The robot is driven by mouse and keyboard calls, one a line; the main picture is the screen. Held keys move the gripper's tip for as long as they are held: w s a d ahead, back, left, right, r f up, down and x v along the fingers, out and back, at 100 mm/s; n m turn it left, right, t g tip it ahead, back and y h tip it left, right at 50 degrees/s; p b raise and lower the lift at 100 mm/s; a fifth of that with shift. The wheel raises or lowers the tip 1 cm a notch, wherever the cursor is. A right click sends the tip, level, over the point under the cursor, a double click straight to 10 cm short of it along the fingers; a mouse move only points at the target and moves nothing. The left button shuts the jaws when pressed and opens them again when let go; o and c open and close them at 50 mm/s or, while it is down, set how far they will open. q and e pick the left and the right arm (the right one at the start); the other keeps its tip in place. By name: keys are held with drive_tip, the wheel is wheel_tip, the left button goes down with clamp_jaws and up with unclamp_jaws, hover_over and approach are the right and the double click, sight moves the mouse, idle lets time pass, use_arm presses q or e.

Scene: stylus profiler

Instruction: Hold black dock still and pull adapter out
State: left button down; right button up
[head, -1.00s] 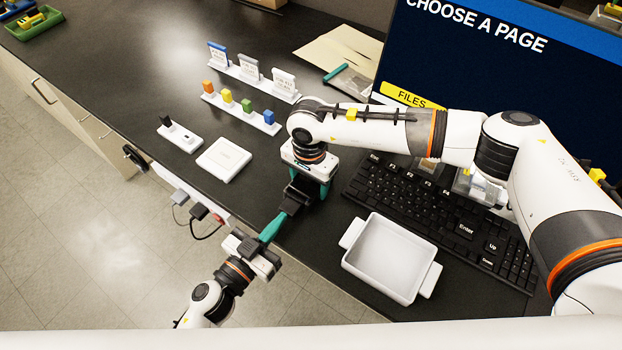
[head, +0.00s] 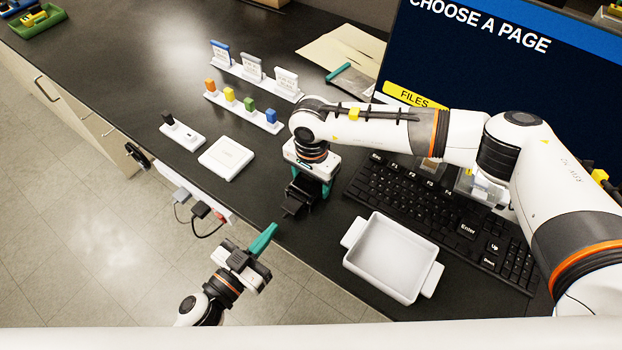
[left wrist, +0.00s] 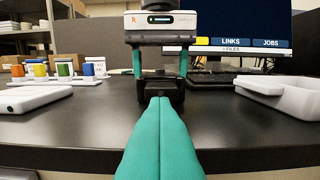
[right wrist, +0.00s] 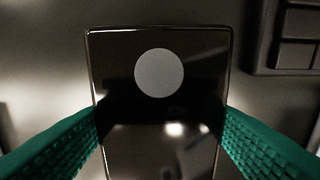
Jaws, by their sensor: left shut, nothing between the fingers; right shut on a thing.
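The black dock (head: 304,190) sits near the table's front edge under my right gripper (head: 309,186). In the right wrist view the dock (right wrist: 160,110) is a glossy dark slab with a round grey disc, with the teal fingers of my right gripper (right wrist: 162,130) against both sides. A small black piece, apparently the adapter (head: 292,208), sticks out from the dock's near side. My left gripper (head: 270,231) is shut and empty, apart from the adapter and out by the front edge. In the left wrist view its teal fingertips (left wrist: 160,101) partly hide the dock (left wrist: 160,84).
A white tray (head: 347,263) stands right of the dock, before a black keyboard (head: 440,215). A white square pad (head: 226,158) and a white holder (head: 188,136) lie to the left. Racks of coloured blocks (head: 250,115) stand behind. A strip with plugs (head: 180,180) runs along the front edge.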

use_arm(q)
drive_tip(key=c, duration=1.7)
unclamp_jaws()
drive_tip(key=shift+c, duration=0.3)
drive_tip(key=shift+v, duration=2.45)
